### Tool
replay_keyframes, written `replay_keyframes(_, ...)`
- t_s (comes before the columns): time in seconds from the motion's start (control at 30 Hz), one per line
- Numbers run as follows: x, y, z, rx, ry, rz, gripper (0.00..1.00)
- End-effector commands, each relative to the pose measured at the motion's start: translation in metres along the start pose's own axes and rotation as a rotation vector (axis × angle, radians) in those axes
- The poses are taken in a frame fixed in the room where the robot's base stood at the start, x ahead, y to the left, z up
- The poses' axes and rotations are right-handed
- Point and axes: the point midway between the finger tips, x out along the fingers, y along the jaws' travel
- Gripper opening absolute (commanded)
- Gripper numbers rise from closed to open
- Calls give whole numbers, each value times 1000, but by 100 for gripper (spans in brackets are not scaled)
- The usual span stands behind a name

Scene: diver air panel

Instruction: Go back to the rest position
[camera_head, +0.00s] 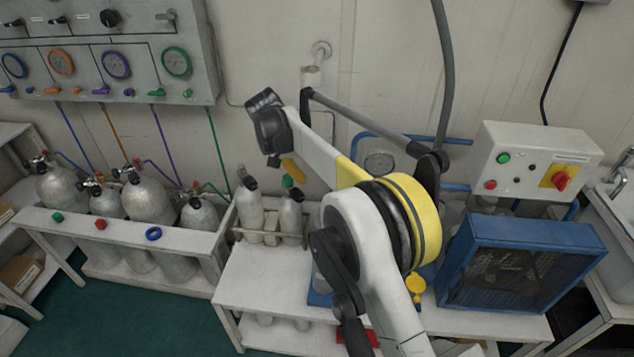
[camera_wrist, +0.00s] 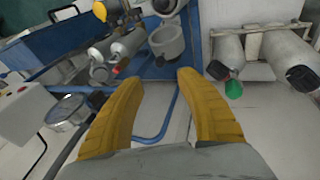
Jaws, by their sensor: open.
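My gripper (camera_wrist: 160,115) shows in the wrist view as two yellow fingers, spread apart with nothing between them. In the head view my gripper (camera_head: 291,172) hangs from the raised arm, above the small cylinders in the middle of the bench, and is partly hidden by my own wrist. My arm reaches up from the bottom of the head view and bends over the bench. Two small grey cylinders (camera_head: 249,212) stand in a holder just below and left of the gripper; they also show at the right of the wrist view (camera_wrist: 262,65).
A gauge panel (camera_head: 110,50) hangs on the wall at left, above a rack (camera_head: 120,233) of several larger cylinders. A blue compressor unit (camera_head: 520,265) and a grey control box (camera_head: 535,160) stand at right. A pressure gauge (camera_head: 379,163) and blue pipes are close behind my arm.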

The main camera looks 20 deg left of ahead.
Motion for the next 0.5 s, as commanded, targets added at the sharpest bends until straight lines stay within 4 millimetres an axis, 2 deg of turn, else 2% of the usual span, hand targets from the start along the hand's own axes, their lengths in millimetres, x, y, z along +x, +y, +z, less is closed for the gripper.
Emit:
replay_keyframes(0.4, 0, 0, 0, 0, 0, 0, 43)
replay_keyframes(0.5, -4, 11, -2, 4, -1, -6, 43)
